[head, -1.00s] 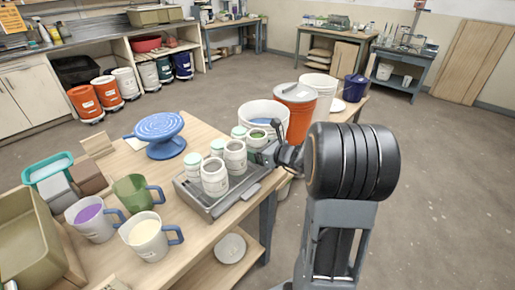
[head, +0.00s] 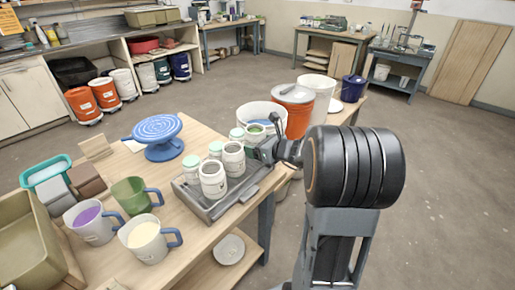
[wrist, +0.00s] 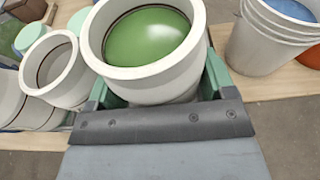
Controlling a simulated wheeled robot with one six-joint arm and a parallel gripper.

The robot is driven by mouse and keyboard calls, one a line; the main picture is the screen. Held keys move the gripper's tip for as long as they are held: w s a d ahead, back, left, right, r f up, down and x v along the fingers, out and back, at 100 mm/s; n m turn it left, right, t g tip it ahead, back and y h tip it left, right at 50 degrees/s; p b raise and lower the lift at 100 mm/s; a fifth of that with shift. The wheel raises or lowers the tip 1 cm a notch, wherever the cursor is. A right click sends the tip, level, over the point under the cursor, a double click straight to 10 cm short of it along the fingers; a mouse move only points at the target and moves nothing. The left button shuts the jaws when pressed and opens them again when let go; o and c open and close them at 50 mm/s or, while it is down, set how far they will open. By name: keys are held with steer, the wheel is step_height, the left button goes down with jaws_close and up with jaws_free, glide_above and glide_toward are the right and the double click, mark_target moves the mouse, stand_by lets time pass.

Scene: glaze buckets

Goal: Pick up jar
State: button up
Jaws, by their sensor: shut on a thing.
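A white jar of green glaze (wrist: 190,75) fills the upper middle of the wrist view, upright with its mouth open. My gripper (wrist: 155,92) is shut on it, with a finger at each side. In the head view the jar (head: 255,127) shows partly at the back of the grey tray (head: 213,212), and my gripper (head: 265,149) reaches it from the right. Its base is hidden, so I cannot tell how far it is above the tray.
Other white jars (head: 213,181) stand on the tray, close left of the held jar. A white bucket (head: 256,112) and an orange bucket (head: 298,120) stand behind it. Jugs (head: 147,241) and a blue turntable (head: 157,128) are on the table's left.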

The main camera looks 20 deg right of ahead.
mark_target(257, 126)
steer(key=shift+r+p, duration=0.7)
steer(key=shift+r, duration=2.9)
steer(key=shift+r, duration=0.15)
